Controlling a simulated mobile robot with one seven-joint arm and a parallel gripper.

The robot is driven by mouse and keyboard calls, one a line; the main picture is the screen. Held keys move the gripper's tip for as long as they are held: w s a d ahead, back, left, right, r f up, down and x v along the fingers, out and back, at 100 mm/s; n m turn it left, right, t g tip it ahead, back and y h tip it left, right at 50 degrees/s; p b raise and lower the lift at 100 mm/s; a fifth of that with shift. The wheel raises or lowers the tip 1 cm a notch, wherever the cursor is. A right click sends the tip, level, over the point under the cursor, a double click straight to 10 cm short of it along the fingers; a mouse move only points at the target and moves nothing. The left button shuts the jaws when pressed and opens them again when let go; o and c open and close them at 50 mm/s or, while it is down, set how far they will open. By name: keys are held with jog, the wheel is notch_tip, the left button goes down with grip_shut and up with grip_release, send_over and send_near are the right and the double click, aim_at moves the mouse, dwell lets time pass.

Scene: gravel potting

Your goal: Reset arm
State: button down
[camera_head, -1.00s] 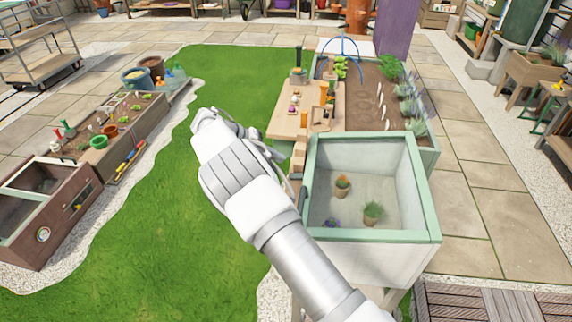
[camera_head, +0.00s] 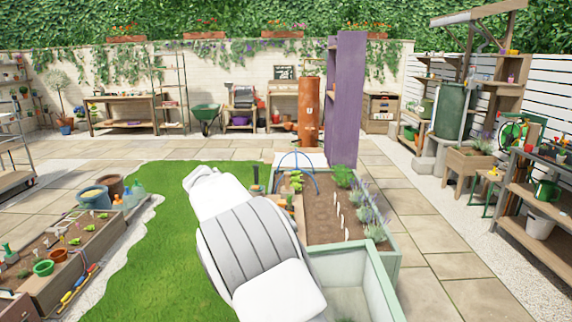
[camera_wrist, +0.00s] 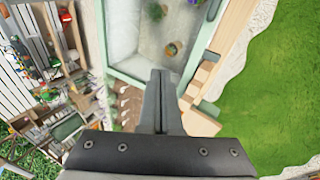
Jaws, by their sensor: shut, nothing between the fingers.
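My gripper shows in the wrist view (camera_wrist: 161,80) with its two fingers shut together and nothing between them. It is held up in the air. In the head view my white arm reaches up and forward over the lawn, and its bulk hides the fingers. The pale green-rimmed box (camera_head: 378,270) stands to the right of my arm. The fingers appear to touch nothing.
A raised bed (camera_head: 328,214) with soil and plants lies behind the box. A low planter (camera_head: 75,258) stands at left. A purple panel (camera_head: 345,100) rises behind the bed. Shelves (camera_head: 540,200) line the right side. Lawn (camera_head: 165,270) and paving (camera_head: 430,215) are open.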

jog(key=s+d+r+m+y+p, duration=0.15)
jog(key=s+d+r+y, duration=0.25)
jog(key=s+d+r, duration=1)
jog(key=s+d+t+y+p, duration=0.1)
jog(key=s+d, duration=0.2)
jog(key=s, duration=0.7)
jog(key=s+d+t+y+p, duration=0.1)
jog(key=s+d+t, duration=0.1)
jog(key=s, duration=0.8)
jog(key=shift+s+d+f, duration=0.15)
jog(key=shift+d, duration=0.5)
